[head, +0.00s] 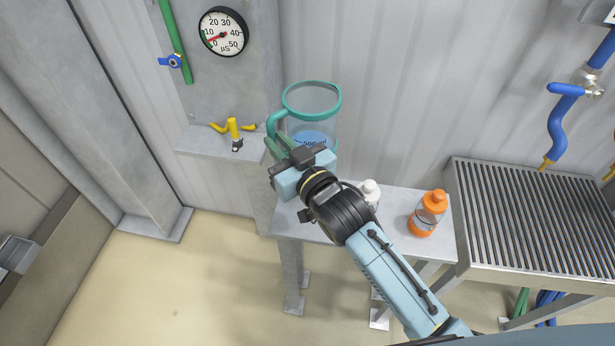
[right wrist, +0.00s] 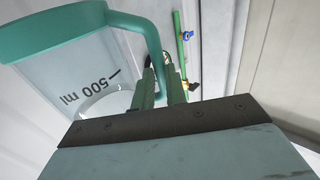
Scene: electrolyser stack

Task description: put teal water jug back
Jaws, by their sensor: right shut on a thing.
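The teal water jug (head: 312,103) is a clear vessel with a teal rim and a teal handle on its left side, with some blue liquid low inside. It is upright at the back left of the small grey table (head: 396,221); I cannot tell whether its base touches the top. My right gripper (head: 279,147) is shut on the jug's handle. In the right wrist view the jug (right wrist: 75,70) shows its 500 ml mark, and the green fingers (right wrist: 162,88) are at the handle. My left gripper is not in view.
An orange-capped bottle (head: 428,213) and a white bottle (head: 369,191) stand on the table. A grey ledge (head: 200,146) with a yellow fitting (head: 234,130) is left of the jug. A slatted rack (head: 535,220) is on the right, and a gauge (head: 222,31) is above.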

